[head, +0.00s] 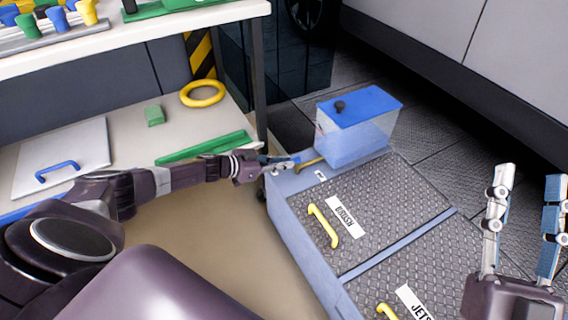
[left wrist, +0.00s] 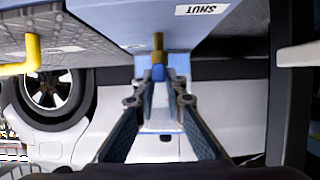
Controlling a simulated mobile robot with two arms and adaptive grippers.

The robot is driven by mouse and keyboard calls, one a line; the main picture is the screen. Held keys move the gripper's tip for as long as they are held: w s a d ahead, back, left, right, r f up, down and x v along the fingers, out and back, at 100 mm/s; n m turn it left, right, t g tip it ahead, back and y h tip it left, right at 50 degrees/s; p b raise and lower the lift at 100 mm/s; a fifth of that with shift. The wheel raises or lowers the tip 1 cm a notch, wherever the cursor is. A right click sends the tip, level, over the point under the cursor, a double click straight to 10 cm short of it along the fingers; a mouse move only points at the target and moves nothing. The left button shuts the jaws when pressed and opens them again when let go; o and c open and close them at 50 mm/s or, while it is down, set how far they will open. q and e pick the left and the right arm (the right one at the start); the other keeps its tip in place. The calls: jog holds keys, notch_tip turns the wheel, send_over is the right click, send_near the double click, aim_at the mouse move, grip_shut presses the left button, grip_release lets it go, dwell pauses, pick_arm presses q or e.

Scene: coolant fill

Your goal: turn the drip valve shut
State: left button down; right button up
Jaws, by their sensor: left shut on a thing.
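The drip valve shows as a yellow stem (head: 311,163) at the foot of a clear tank with a blue lid (head: 360,106). In the left wrist view the yellow stem (left wrist: 158,41) runs down to a blue end between my fingertips. My left gripper (head: 283,161) is shut on the valve there; its fingers (left wrist: 159,84) sit either side of the blue end and hide part of it. A "SHUT" label (left wrist: 202,9) is upside down to the right of the stem. My right gripper (head: 527,180) is open and empty at the right.
The tank stands on a blue cart with treadplate lids (head: 375,205) and yellow handles (head: 323,226). To the left, a bench's lower shelf holds a yellow ring (head: 202,93), a green block (head: 154,115) and a green bar (head: 205,147). A vehicle side (head: 500,55) is behind.

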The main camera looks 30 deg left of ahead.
dwell(0.3)
pick_arm(q)
jog(key=c, duration=2)
grip_release()
jog(key=shift+v, duration=5.95)
